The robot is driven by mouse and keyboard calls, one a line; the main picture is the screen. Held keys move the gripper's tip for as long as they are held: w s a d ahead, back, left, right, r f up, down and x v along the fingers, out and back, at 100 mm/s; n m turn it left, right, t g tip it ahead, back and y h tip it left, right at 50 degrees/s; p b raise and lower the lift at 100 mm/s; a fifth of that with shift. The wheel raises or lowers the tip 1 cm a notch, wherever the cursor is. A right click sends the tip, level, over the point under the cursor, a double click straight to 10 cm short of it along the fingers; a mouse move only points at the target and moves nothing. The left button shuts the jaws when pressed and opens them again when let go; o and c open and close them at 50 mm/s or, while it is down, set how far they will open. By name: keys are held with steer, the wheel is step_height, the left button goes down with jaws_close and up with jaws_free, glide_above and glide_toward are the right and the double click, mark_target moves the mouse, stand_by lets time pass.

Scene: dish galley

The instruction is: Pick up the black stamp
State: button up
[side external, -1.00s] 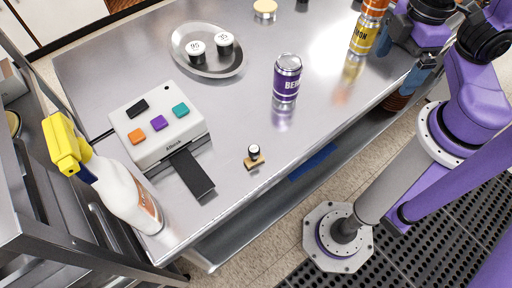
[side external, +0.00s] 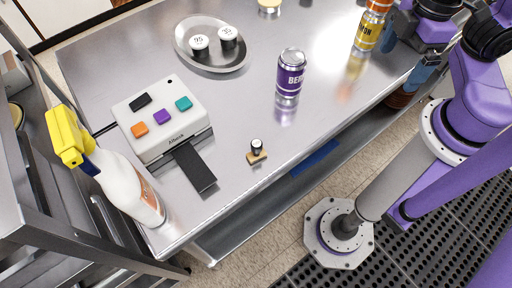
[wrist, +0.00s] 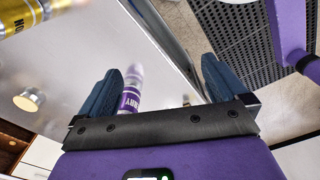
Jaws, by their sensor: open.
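The black stamp (side external: 257,147) stands upright near the front edge of the steel table, with a round black knob and a flat tan base. In the wrist view, a small dark shape (wrist: 186,100) beyond the fingers may be the stamp, but it is too small to be sure. My gripper (wrist: 165,82) is open, its two blue fingers apart with nothing held between them. In the side view my gripper (side external: 424,74) is at the right end of the table, well away from the stamp, and partly hidden by my arm.
A purple can (side external: 290,73) stands between my gripper and the stamp. A yellow can (side external: 369,32) is close to my gripper. A white device with coloured buttons (side external: 150,122), a spray bottle (side external: 125,186) and an oval tray (side external: 213,65) with two black-and-white cups are farther left. Bare table surrounds the stamp.

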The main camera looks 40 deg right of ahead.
steer(key=c, duration=0.8)
steer(key=shift+o, duration=0.2)
